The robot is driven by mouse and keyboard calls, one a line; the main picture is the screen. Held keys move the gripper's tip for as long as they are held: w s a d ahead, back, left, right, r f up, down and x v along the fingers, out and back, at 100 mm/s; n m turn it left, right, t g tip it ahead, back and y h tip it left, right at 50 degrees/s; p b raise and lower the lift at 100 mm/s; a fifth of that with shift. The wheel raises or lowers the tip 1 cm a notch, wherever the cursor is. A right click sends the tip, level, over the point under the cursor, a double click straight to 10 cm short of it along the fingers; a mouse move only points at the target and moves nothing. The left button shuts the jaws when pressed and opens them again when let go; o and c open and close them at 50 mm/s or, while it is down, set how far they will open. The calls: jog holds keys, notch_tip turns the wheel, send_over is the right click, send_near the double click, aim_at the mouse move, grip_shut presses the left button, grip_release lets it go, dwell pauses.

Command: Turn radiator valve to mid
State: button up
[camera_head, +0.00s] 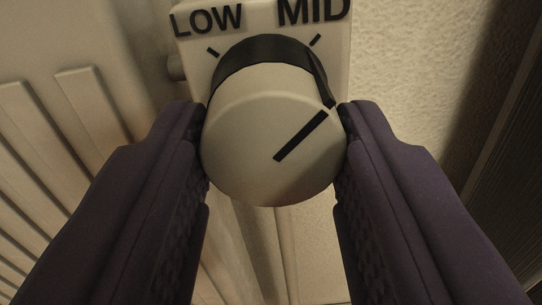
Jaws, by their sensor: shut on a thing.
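The radiator valve knob (255,165) is a round cream knob with a black line on its face. The line runs from near the centre toward the upper right, and a black pointer tip (329,98) at the rim lies a little below the MID tick. The cream plate (262,18) behind it bears the words LOW at left and MID at right, each with a tick. My gripper (274,150) has dark purple fingers closed on the knob's left and right sides. The lower part of the plate is hidden behind the knob.
A ribbed cream radiator (60,140) stands at the left. A rough pale wall (405,60) is at the right, with a dark panel (515,150) at the far right edge. A pale pipe (262,240) runs down below the knob.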

jog(key=shift+f, duration=0.1)
jog(key=o, duration=1.1)
jog(key=shift+c, duration=0.2)
jog(key=s+p, duration=0.3)
jog(key=s, duration=0.5)
jog(key=shift+a, duration=0.15)
